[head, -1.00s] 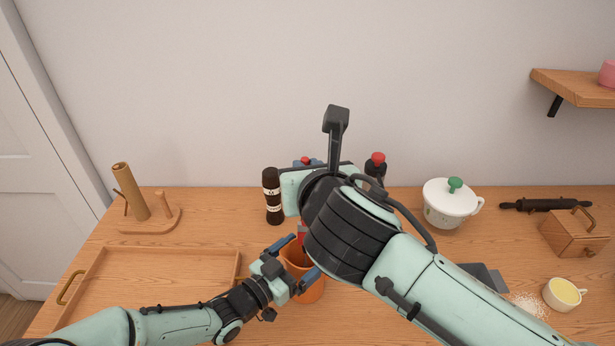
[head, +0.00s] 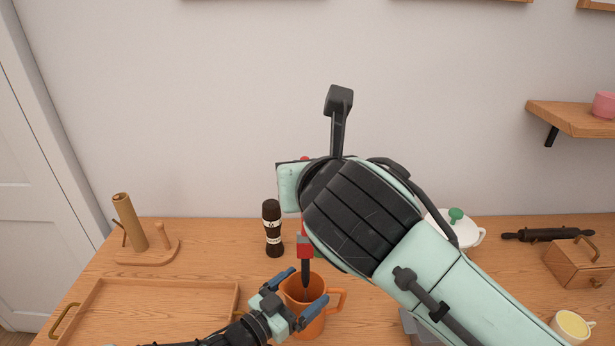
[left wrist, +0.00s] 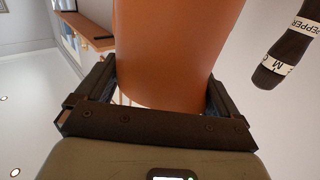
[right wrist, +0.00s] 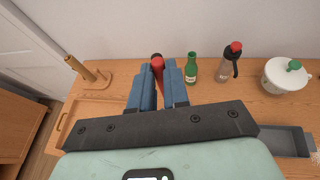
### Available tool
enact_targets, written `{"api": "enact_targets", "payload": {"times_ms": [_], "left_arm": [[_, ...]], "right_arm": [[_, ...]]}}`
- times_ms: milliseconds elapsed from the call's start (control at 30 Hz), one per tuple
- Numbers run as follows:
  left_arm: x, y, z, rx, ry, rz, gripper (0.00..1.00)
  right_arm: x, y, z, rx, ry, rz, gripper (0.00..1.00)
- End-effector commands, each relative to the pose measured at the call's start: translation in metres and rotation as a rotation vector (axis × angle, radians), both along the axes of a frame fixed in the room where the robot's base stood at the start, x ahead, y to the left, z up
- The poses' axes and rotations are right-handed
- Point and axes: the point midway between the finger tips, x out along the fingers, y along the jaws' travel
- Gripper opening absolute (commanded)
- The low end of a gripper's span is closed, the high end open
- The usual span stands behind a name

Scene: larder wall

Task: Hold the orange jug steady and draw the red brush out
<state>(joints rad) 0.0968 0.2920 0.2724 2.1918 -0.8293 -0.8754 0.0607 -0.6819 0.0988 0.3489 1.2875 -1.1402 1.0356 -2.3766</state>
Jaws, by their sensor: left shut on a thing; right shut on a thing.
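The orange jug (head: 310,318) stands upright on the counter in the head view, its handle to the right. My left gripper (head: 300,292) is shut around the jug's body, and the left wrist view shows the jug (left wrist: 175,45) between both fingers. The red brush (head: 305,244) is upright above the jug, its dark lower part reaching down to the jug's mouth. I cannot tell whether its tip is still inside.
A dark pepper mill (head: 272,230) stands behind the jug. A wooden tray (head: 160,284) lies left. The right wrist view shows a green bottle (right wrist: 191,70), a red-capped bottle (right wrist: 229,65) and a lidded white pot (right wrist: 287,77). A yellow-filled cup (head: 572,327) is at front right.

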Motion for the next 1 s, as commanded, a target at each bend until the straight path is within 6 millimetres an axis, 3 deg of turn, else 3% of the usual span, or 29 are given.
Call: {"api": "enact_targets", "payload": {"times_ms": [333,1000], "left_arm": [[0.000,0.000,0.000,0.001,0.001,0.000,0.56],[0.000,0.000,0.000,0.001,0.001,0.000,0.56]], "right_arm": [[-0.005,0.000,0.000,-0.001,0.000,0.001,0.00],[-0.072,0.000,0.000,0.000,-0.001,0.001,0.00]]}}
